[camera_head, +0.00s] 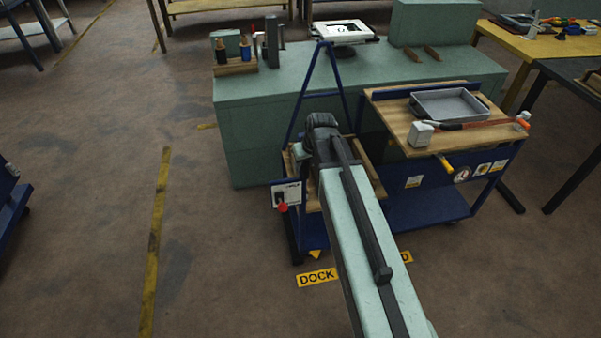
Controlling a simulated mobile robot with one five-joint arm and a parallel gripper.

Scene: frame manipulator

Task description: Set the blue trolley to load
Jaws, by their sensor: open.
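The blue trolley (425,208) stands in front of the green bench, right of centre. It has a wooden top at right, a lower blue shelf and a tall blue A-shaped frame (305,95) at left. A yellow lever (445,163) sticks out below the front edge of the wooden top, above a row of small labels (462,175) too small to read. A white panel (286,195) with a dark switch and a red knob is on the trolley's left end. My gripper (322,124) is at the far end of my arm, over the trolley's left part. It is open; its fingers are hard to make out.
A grey tray (449,104) and a white block (420,134) lie on the wooden top. The green bench (245,130) is behind. A yellow DOCK marking (317,277) is on the floor. Floor at left is clear; a dark table (575,85) stands at right.

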